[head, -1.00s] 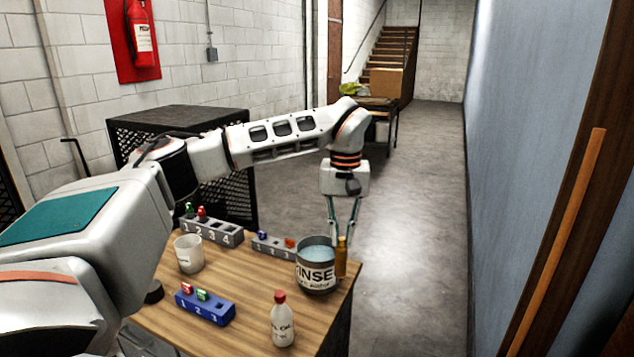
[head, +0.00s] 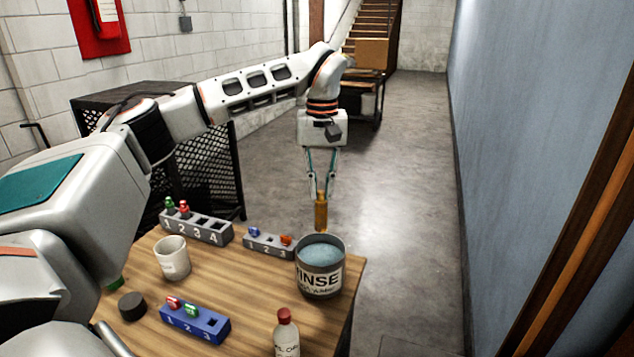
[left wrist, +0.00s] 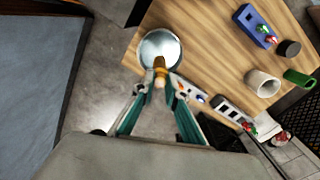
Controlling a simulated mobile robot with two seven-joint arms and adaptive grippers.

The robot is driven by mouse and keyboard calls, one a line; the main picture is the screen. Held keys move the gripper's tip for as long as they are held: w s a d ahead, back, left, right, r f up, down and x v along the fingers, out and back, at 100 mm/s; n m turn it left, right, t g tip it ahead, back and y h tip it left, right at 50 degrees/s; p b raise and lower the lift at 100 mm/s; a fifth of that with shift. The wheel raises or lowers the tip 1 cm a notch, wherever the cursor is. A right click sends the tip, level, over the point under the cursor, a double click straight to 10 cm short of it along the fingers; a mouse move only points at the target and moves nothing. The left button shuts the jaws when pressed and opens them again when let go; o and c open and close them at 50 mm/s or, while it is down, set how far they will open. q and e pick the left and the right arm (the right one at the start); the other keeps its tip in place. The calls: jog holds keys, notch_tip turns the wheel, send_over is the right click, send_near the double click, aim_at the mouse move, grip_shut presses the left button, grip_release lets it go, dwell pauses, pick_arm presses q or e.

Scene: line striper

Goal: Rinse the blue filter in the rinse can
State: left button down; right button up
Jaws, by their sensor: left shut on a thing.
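The rinse can (head: 320,282), grey with a white label and pale blue liquid, stands at the table's right corner. My left gripper (head: 321,188) is shut on an amber cylinder (head: 321,212), which hangs upright. In the head view its lower end shows just above the can's far rim. In the left wrist view the cylinder (left wrist: 160,68) overlaps the edge of the can (left wrist: 160,42). I see no blue on the held part; its top is hidden between the fingers. A small blue piece (head: 255,231) sits in the short grey rack (head: 268,243), beside an orange one. My right gripper is out of view.
A long grey rack (head: 200,229) holds green and red pieces. A blue rack (head: 195,324) holds red and green pieces. A white cup (head: 172,258), a black disc (head: 132,306) and a red-capped bottle (head: 286,335) stand on the table (head: 235,290).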

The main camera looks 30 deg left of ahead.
pick_arm(q)
jog(key=shift+a+f, duration=0.1)
jog(key=shift+f, duration=7.15)
